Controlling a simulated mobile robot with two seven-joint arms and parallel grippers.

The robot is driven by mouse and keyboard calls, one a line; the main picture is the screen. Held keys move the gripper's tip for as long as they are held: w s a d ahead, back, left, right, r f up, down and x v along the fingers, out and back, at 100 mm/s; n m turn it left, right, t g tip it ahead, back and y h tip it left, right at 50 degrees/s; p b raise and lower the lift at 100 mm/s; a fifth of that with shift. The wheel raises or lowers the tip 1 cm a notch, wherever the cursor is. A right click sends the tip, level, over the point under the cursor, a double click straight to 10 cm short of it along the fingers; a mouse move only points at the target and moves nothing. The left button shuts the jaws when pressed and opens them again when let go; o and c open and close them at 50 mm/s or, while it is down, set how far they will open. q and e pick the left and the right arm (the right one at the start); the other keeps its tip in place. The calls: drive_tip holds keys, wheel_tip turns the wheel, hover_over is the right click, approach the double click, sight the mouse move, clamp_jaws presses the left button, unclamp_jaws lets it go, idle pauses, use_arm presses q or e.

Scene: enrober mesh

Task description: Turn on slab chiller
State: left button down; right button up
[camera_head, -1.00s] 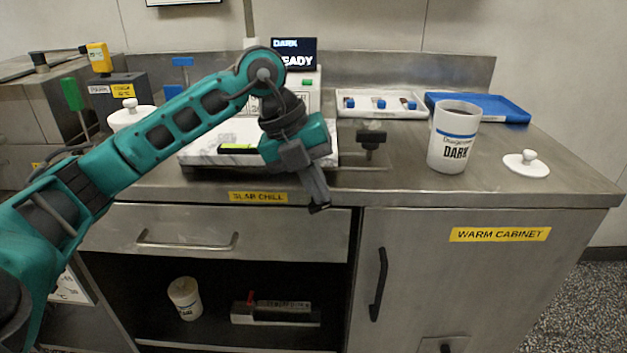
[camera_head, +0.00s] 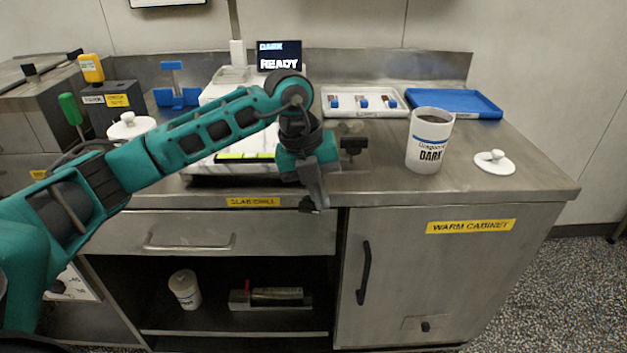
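The slab chiller is a pale marble-topped slab (camera_head: 205,166) on the counter, above a yellow "SLAB CHILL" label (camera_head: 253,202) on the counter's front edge. A yellow-green strip (camera_head: 243,156) shows on the slab. My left arm crosses in front of the slab and hides part of it. My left gripper (camera_head: 312,204) points down at the counter's front edge, just right of the label. Its fingers are seen nearly edge-on, so I cannot tell whether it is open or shut. No switch of the chiller can be made out clearly. My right gripper is out of view.
A screen reading "DARK READY" (camera_head: 279,56) stands behind. A small dark knob-like fixture (camera_head: 352,143), a white tray (camera_head: 335,108), a blue tray (camera_head: 455,102), a "DARK" tub (camera_head: 429,140) and a lid (camera_head: 494,162) occupy the right. The drawer (camera_head: 280,231) and cabinet door (camera_head: 450,275) are shut.

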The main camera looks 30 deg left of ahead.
use_arm(q)
drive_tip(key=shift+w+d+f, duration=0.25)
drive_tip(key=shift+d+f, duration=0.1)
drive_tip(key=shift+d, duration=0.05)
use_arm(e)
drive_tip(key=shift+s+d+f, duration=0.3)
use_arm(q)
drive_tip(key=shift+d+f, duration=0.1)
drive_tip(key=shift+f, duration=0.05)
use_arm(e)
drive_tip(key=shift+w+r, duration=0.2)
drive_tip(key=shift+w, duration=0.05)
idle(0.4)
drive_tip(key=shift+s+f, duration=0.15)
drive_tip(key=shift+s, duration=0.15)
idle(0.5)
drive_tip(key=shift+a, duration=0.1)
